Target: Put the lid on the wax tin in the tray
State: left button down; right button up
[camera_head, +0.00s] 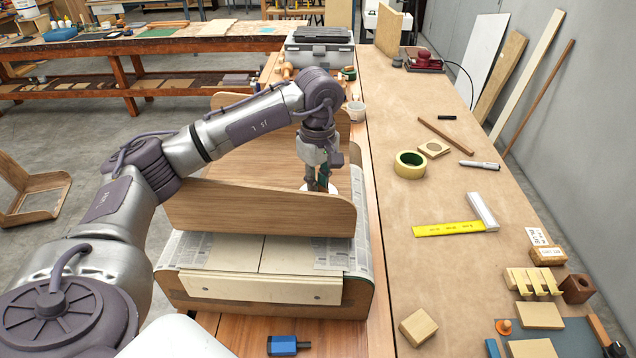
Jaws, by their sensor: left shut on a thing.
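A bent-wood tray (260,212) with raised wooden sides stands on newspaper on a low wooden form in the middle of the view. My left gripper (319,186) points down inside the tray's right part, behind its near wall. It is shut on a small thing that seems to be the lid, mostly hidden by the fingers. A round white thing (307,187) shows at the fingertips, just above the near wall's edge. I cannot tell whether it is the lid or the wax tin, or whether the two touch. My right gripper is not in view.
The right bench holds a yellow tape roll (410,164), a square (483,211), wood blocks (418,327) and clamps. A white cup (355,111) stands behind the tray. A blue tool (288,345) lies in front. The right bench's middle has free room.

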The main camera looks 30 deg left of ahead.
pick_arm(q)
jog(key=c, duration=1)
grip_release()
jog(key=shift+r+p, duration=2.1)
jog(key=shift+r, duration=1.4)
